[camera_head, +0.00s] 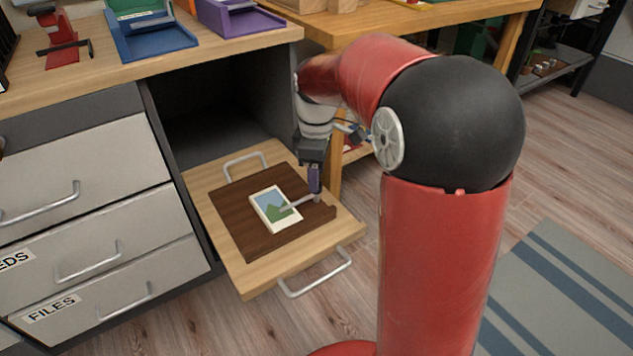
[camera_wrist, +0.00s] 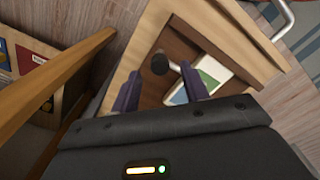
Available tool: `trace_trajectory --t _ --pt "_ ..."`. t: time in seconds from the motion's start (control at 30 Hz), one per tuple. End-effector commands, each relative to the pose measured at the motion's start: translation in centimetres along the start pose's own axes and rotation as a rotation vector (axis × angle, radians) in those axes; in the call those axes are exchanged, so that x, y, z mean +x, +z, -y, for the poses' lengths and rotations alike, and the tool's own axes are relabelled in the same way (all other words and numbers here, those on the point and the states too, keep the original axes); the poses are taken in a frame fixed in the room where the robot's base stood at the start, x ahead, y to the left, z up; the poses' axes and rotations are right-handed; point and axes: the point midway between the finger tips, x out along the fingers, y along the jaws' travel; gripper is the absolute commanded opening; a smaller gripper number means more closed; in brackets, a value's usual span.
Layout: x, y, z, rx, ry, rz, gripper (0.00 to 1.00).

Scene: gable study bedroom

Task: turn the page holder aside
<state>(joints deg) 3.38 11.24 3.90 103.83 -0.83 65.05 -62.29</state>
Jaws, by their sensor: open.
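The page holder (camera_head: 299,203) is a thin grey bar lying over a picture card (camera_head: 268,204) on a dark brown board (camera_head: 236,221). The card shows a green and blue landscape. My gripper (camera_head: 314,190) points down at the right end of the bar. In the wrist view the open fingers (camera_wrist: 160,84) stand either side of the holder's dark round knob (camera_wrist: 159,64), near their tips. The bar runs from the knob towards the card (camera_wrist: 203,83). Contact between fingers and knob cannot be told.
The board lies on a light wooden tray (camera_head: 258,277) with metal handles, jutting from an open desk compartment (camera_head: 215,110). Grey drawers (camera_head: 75,185) stand to the left. A desk leg (camera_head: 335,155) rises close behind my gripper. Floor is clear in front.

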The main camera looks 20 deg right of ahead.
Motion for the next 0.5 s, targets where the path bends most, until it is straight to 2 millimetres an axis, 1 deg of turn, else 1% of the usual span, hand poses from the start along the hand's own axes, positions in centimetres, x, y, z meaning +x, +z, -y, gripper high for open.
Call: trace_trajectory --t 0.03,0.2,0.5 --pt "0.9 0.0 0.0 0.0 -0.001 0.0 0.45" --pt "2.2 0.0 0.0 0.0 0.001 0.0 0.45" --pt "2.4 0.0 0.0 0.001 0.001 0.0 0.45"
